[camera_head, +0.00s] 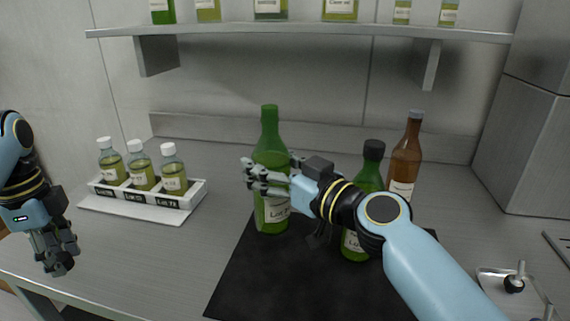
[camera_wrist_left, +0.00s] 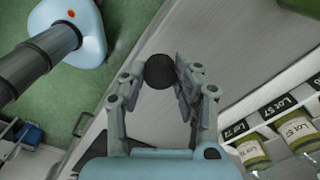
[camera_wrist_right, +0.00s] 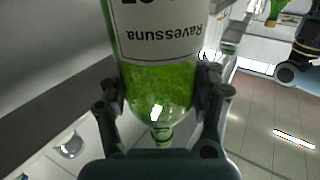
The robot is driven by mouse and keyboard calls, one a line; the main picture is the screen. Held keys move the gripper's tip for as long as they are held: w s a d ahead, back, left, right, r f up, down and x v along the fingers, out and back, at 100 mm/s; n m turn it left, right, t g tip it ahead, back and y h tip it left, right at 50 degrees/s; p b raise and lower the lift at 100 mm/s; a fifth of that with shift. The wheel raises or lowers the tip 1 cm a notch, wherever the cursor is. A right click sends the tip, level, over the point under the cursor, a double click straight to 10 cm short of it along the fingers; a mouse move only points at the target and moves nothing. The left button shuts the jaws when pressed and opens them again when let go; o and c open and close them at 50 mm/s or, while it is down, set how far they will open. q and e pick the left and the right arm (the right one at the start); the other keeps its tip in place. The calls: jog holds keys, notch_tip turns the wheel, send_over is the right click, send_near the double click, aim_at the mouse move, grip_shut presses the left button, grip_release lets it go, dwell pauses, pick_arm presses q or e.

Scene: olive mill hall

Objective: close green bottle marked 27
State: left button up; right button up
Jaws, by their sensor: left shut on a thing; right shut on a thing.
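A tall green bottle (camera_head: 269,130) stands upright on the black mat (camera_head: 300,285), with no cap visible on its mouth. My right gripper (camera_head: 265,172) is shut around its body. In the right wrist view this bottle (camera_wrist_right: 160,85) fills the space between the fingers. Its label reads "Ravessuna" upside down, and the number is cut off. In the left wrist view a round black cap (camera_wrist_left: 159,71) is held between the fingertips of my left gripper (camera_wrist_left: 160,80).
A second green bottle (camera_head: 373,151) with a black cap stands partly behind my right arm. A brown bottle (camera_head: 405,160) stands behind it. A white rack (camera_head: 150,200) with three small bottles is at left. A shelf (camera_head: 300,32) hangs above. A metal plate (camera_head: 510,290) lies at right.

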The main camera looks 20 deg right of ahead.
pick_arm(q)
jog(key=shift+f, duration=0.15)
pick_arm(e)
jog(key=shift+w+a+f, duration=0.1)
jog(key=shift+w+f, duration=0.15)
jog(key=shift+w, duration=0.3)
jog(key=shift+w+a+f, duration=0.1)
jog(key=shift+w+f, duration=0.15)
jog(key=shift+w, duration=0.25)
pick_arm(q)
jog(key=shift+f+b, duration=0.65)
jog(key=shift+b, duration=0.1)
pick_arm(e)
jog(key=shift+f, duration=2)
pick_arm(q)
jog(key=shift+f, duration=0.2)
pick_arm(e)
jog(key=shift+f, duration=0.15)
jog(key=o, duration=1.7)
jog(key=shift+o, duration=0.2)
